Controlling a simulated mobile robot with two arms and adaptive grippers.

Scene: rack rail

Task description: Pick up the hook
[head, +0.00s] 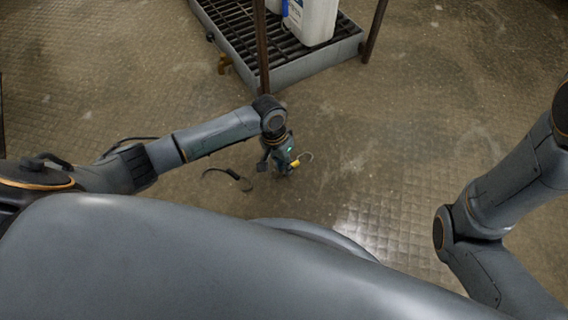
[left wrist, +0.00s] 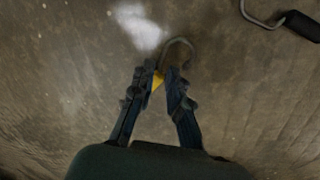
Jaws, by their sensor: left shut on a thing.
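A hook with a yellow handle (left wrist: 158,80) and a curved metal end (left wrist: 180,45) is between the fingers of my left gripper (left wrist: 163,84). The fingers are shut on its handle, and the fingertips partly cover it. In the head view the gripper (head: 286,168) points down at the floor, and the metal curve of the hook (head: 307,156) sticks out to its right. I cannot tell how far it is above the floor. A second hook with a black handle (head: 240,181) lies on the floor to the left; it also shows in the left wrist view (left wrist: 303,26). My right gripper is outside the view.
A metal rack with a dark grated shelf (head: 236,41) and rusty posts (head: 375,30) stands at the top. A white jug (head: 314,20) stands on it. The floor right of the gripper is clear.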

